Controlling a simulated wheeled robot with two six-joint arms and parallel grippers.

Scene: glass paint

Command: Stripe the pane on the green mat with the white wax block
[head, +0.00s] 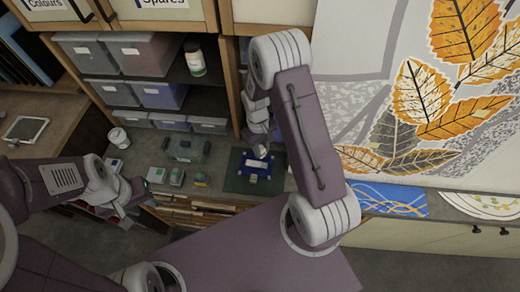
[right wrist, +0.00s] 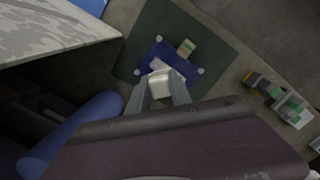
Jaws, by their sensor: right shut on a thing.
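The dark green mat (head: 234,183) lies on the bench, and it also shows in the right wrist view (right wrist: 215,58). On it lies the blue pane (head: 262,171) with pale corner pieces; the pane also shows in the right wrist view (right wrist: 182,66). A whitish patch shows on the pane just beyond my fingers. My right gripper (head: 262,152) is over the pane, shut on the white wax block (right wrist: 160,84). I cannot tell whether the block touches the pane. My left gripper (head: 133,195) is at the left, away from the mat; its finger opening is unclear.
Left of the mat are a greenish tray (head: 186,150) and several small green-and-grey blocks (head: 177,177). A white cup (head: 118,138) stands further left. Shelves with grey bins (head: 140,53) rise behind.

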